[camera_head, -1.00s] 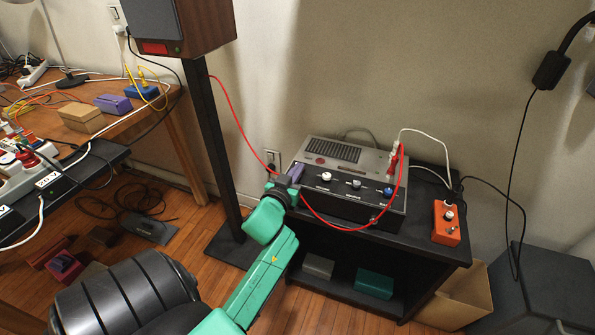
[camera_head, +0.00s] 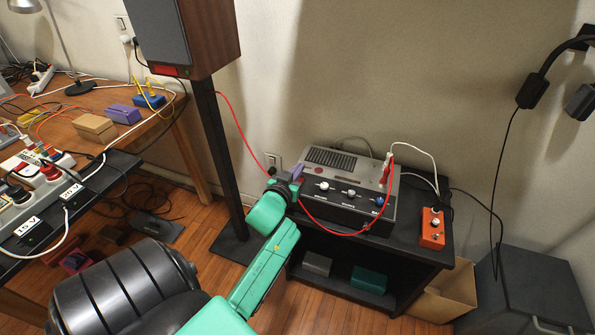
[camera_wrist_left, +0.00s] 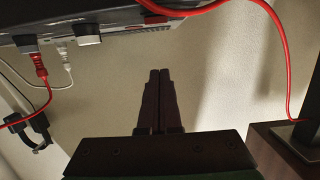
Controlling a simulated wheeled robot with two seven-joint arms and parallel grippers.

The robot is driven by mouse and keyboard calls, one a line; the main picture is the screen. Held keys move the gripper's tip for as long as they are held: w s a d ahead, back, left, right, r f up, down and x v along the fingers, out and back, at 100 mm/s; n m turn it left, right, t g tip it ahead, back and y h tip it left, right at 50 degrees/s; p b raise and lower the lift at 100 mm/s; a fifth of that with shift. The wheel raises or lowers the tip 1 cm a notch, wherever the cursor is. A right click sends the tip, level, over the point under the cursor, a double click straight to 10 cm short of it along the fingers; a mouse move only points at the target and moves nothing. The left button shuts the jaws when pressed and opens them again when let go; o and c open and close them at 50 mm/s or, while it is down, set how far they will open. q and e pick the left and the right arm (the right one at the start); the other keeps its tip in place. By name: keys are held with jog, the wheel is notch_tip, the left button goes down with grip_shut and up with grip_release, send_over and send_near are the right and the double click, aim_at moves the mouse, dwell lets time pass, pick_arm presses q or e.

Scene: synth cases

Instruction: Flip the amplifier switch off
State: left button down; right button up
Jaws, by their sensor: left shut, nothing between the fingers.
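The amplifier (camera_head: 383,209) is a grey and black box with a vented top and several front knobs. It stands on a black shelf unit. A red cable and a white cable run to its right side. My left gripper (camera_head: 297,173) is at the amplifier's front left corner, fingers shut and empty; I cannot tell whether it touches. The switch cannot be made out in the head view; the gripper covers part of that corner. In the left wrist view, the shut fingers (camera_wrist_left: 159,78) point up at bare wall, and the amplifier (camera_wrist_left: 110,13) edge crosses the top left. My right gripper is not in view.
An orange pedal (camera_head: 432,228) sits at the right of the black shelf unit (camera_head: 405,252). The red cable (camera_head: 335,229) loops across the amplifier's front, near my gripper. A speaker (camera_head: 215,38) on a black post stands to the left. A grey cabinet (camera_head: 535,300) stands at right.

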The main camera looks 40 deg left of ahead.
pick_arm(q)
jog(key=v, duration=0.9)
jog(key=shift+r, duration=0.35)
jog(key=d+f+m+g+h+p, duration=0.1)
jog(key=d+f+g+h+p, duration=0.15)
jog(key=f, duration=0.55)
jog(key=d+f+m+g+h+p, duration=0.1)
jog(key=d+f+p, duration=0.15)
jog(key=f, duration=0.55)
jog(key=s+d+f+m+g+h+p, duration=0.15)
jog(key=s+d+f+g, duration=0.3)
jog(key=s+f, duration=0.65)
jog(key=s+f+m+g+p, duration=0.1)
jog(key=s+f+g+p, duration=0.1)
jog(key=s+f, duration=0.4)
jog(key=s+f+m+g+p, duration=0.1)
jog(key=s+f, duration=0.4)
jog(key=s, duration=0.8)
jog(key=g+p, duration=0.1)
jog(key=g, duration=0.1)
jog(key=shift+s+f+m+g, duration=0.35)
jog(key=shift+s+f+g, duration=0.05)
